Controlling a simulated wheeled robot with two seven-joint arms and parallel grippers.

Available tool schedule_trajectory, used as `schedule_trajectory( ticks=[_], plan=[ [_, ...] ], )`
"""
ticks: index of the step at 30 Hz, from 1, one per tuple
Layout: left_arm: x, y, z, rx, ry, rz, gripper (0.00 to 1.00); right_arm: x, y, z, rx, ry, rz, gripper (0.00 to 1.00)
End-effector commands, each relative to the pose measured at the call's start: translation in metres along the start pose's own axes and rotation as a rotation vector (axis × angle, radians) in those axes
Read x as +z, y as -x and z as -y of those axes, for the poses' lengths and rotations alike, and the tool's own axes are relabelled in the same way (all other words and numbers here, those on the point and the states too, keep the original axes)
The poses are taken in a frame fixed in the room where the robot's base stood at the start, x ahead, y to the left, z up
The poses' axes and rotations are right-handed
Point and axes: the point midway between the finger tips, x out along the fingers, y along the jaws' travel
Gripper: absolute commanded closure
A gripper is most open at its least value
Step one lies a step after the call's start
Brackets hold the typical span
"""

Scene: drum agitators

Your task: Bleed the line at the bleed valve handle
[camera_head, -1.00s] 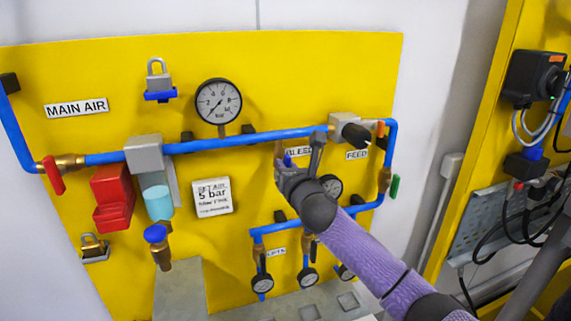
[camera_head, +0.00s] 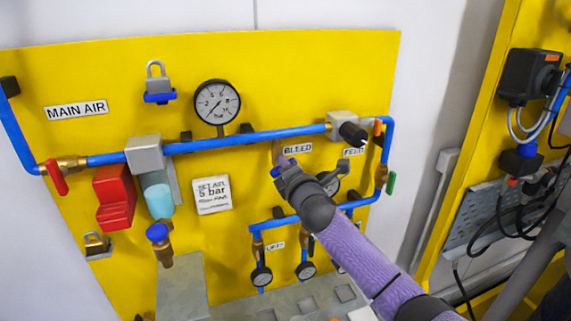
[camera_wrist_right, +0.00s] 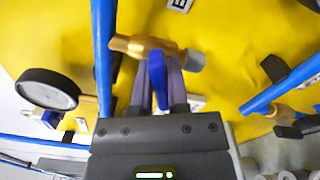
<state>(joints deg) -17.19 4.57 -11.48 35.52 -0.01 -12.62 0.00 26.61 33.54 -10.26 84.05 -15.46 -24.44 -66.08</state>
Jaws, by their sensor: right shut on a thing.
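The bleed valve handle is a small blue lever (camera_wrist_right: 157,78) on a brass valve body (camera_wrist_right: 146,46) in the right wrist view. In the head view only a bit of blue shows at my right gripper (camera_head: 284,164), just below the BLEED label (camera_head: 298,148). My right gripper's two fingers (camera_wrist_right: 160,85) stand on either side of the lever and are shut on it. The gripper and wrist hide most of the valve in the head view. My left gripper is in neither view.
The yellow panel (camera_head: 90,140) carries blue pipes (camera_head: 245,137), a large gauge (camera_head: 217,102) above and several small gauges below (camera_head: 262,277). A FEED regulator knob (camera_head: 353,133) and a red lever (camera_head: 57,178) stick out. A grey bench (camera_head: 182,288) stands below.

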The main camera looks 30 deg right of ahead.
Motion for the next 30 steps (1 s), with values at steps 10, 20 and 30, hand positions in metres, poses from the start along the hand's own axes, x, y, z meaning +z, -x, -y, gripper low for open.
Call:
schedule_trajectory(
  ticks=[10,20,30],
  plan=[
    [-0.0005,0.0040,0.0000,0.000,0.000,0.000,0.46,-0.0004,0.0000,0.0022,-0.002,-0.271,0.000,1.00],
    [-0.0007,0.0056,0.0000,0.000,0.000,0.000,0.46,-0.0009,0.0000,0.0033,-0.003,-0.414,0.000,1.00],
    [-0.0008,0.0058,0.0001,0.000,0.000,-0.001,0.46,-0.0010,0.0000,0.0038,-0.003,-0.452,0.000,1.00]
  ],
)
